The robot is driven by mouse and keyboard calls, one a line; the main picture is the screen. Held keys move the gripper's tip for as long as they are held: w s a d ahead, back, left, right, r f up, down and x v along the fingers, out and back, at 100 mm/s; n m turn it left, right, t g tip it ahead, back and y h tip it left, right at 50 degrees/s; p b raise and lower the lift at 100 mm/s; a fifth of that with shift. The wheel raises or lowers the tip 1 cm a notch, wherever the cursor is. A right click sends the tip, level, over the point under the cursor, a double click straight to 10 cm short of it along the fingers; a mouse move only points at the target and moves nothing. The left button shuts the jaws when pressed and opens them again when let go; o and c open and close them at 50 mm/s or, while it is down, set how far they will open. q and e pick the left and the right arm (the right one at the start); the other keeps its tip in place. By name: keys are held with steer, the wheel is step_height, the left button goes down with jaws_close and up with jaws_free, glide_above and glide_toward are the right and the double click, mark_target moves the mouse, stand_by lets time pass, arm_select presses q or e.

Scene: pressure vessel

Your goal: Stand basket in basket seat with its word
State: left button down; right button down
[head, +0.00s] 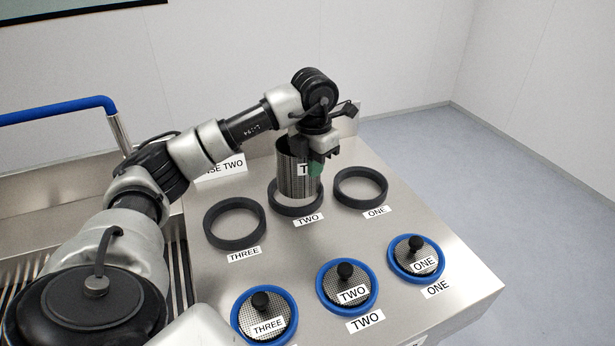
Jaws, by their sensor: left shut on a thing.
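The basket (291,178) is a dark mesh cylinder. It is upright, and a white label on it starts with "T"; the rest of the word is hidden by the gripper. My left gripper (316,167) is shut on the basket at its right side. The basket is over the black ring seat labelled TWO (296,208), with its lower end at or just above the ring; I cannot tell if it touches. The seat labelled THREE (235,243) and the seat labelled ONE (384,201) are empty rings on either side. My right gripper is not in view.
Three blue-rimmed mesh lids with black knobs lie in front: THREE (275,326), TWO (354,296) and ONE (430,263). A sign ending "SE TWO" (222,168) stands behind. A blue rail (60,109) is at left. The steel table's right side is clear.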

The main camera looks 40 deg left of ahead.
arm_select(q)
steer(key=shift+w+a+f, duration=0.25)
steer(key=shift+a+f, duration=0.05)
steer(key=shift+a, duration=0.2)
steer(key=shift+w+a+f, duration=0.25)
steer(key=shift+a+f, duration=0.05)
steer(key=shift+a, duration=0.15)
steer(key=shift+a+f, duration=0.1)
steer(key=shift+f, duration=0.15)
steer(key=shift+f+p, duration=0.5)
steer(key=shift+f, duration=1.35)
steer(key=shift+f, duration=0.15)
steer(key=c, duration=1.3)
jaws_free()
step_height(320, 180, up, 12)
steer(key=shift+r+b, duration=0.2)
steer(key=shift+b, duration=0.35)
